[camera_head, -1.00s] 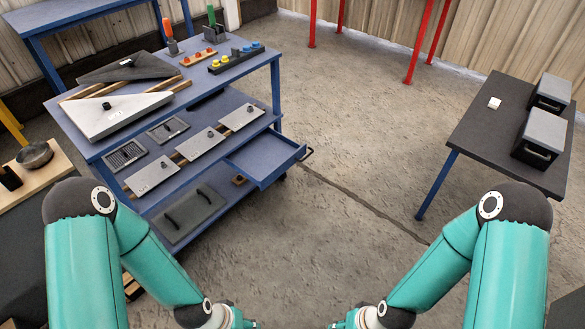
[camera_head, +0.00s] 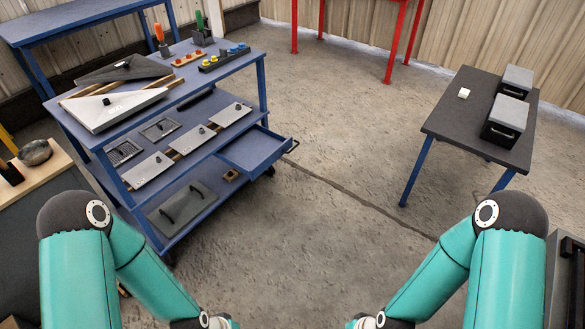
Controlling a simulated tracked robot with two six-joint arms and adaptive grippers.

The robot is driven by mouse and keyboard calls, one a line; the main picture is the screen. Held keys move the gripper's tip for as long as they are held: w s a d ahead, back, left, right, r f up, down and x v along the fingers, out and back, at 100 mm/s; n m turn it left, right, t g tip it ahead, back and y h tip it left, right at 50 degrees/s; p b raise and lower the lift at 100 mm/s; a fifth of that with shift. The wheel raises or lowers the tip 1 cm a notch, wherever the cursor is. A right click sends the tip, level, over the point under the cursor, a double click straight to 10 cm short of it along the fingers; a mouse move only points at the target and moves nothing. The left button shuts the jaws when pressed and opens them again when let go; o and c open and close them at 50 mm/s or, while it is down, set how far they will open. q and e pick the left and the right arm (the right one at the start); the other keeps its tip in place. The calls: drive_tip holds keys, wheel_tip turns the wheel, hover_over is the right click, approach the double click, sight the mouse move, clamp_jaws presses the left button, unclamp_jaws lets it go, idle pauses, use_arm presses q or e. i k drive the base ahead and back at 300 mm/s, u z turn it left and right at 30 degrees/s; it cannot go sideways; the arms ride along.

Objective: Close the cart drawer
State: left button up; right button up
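The blue cart (camera_head: 262,84) stands left of centre. Its blue drawer (camera_head: 252,150) is pulled out at the right end, below the middle shelf, with a dark handle (camera_head: 292,146) on its outer side. The drawer's tray looks empty. My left arm comes in at the lower left and my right arm at the lower right. Both grippers are at or below the bottom edge of the picture, and their fingers do not show clearly. Both are well apart from the drawer, on the near side of the cart.
A dark table (camera_head: 452,122) with two grey-lidded boxes (camera_head: 506,115) and a small white block (camera_head: 463,93) stands at the right. A wooden-topped bench (camera_head: 45,175) is at the left. A dark cabinet (camera_head: 566,290) shows at the lower right. Open floor lies between cart and table.

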sight(254, 152)
drive_tip(key=u, duration=0.25)
drive_tip(key=i, duration=0.45)
drive_tip(key=z, duration=0.25)
drive_tip(key=k, duration=0.6)
drive_tip(key=u, duration=0.2)
drive_tip(key=i, duration=0.55)
drive_tip(key=z, duration=0.15)
drive_tip(key=k, duration=0.5)
drive_tip(key=u, duration=0.1)
drive_tip(key=i, duration=0.9)
drive_tip(key=u, duration=0.55)
drive_tip(key=i, duration=0.4)
drive_tip(key=u, duration=0.3)
